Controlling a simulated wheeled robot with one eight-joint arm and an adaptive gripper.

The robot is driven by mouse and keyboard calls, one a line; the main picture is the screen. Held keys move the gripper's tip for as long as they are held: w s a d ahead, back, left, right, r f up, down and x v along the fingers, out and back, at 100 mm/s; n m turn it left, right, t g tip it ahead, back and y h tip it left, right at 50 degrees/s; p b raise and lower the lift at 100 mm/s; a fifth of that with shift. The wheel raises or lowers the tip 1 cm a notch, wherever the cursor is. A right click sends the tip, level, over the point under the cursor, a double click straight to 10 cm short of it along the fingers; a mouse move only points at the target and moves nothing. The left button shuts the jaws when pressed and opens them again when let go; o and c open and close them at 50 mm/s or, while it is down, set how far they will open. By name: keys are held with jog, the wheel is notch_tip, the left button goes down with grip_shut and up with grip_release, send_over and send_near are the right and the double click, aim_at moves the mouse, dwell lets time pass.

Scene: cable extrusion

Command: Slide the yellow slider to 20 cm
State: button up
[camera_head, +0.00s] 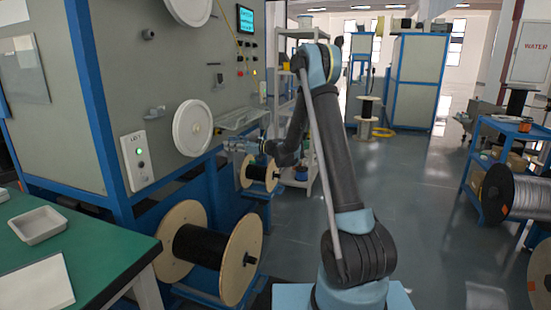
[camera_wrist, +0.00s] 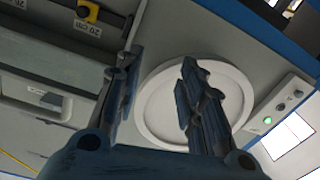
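The yellow slider (camera_wrist: 88,12) shows in the wrist view near the top left edge, with a dark round knob on it. It sits on a grey rail, close to a label reading 20 cm (camera_wrist: 88,29). My gripper (camera_wrist: 159,62) is open, its two dark fingers apart with nothing between them. It is to the right of the slider in the wrist view and not touching it. In the head view my gripper (camera_head: 238,146) is beside the blue-framed machine. I cannot make out the slider in the head view.
A white round disc (camera_wrist: 165,137) is behind the fingers in the wrist view; a similar wheel (camera_head: 192,127) is on the machine's front in the head view. A cable spool (camera_head: 243,258) stands below. A green table (camera_head: 105,255) is at the left.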

jog(key=s+d+r+m+g+h, duration=0.15)
jog(key=s+d+m+h, duration=0.25)
jog(key=s+d, duration=0.7)
jog(key=s+d+r+m+g+h, duration=0.1)
jog(key=s+d+r+m+h, duration=0.2)
jog(key=s+d, duration=0.75)
jog(key=s+d+f+m+h, duration=0.3)
jog(key=s+d, duration=0.3)
jog(key=s, duration=0.4)
jog(key=s+d+f+m+h, duration=0.3)
jog(key=s+d+f, duration=0.3)
jog(key=s, duration=0.4)
jog(key=s+d+f+m+h, duration=0.3)
jog(key=s+d+f+h, duration=0.1)
jog(key=s, duration=0.6)
jog(key=shift+s+d+f+m+g, duration=0.3)
jog(key=shift+d+f+g, duration=0.2)
jog(key=shift+d, duration=0.6)
jog(key=shift+w+f, duration=0.25)
jog(key=shift+w, duration=0.2)
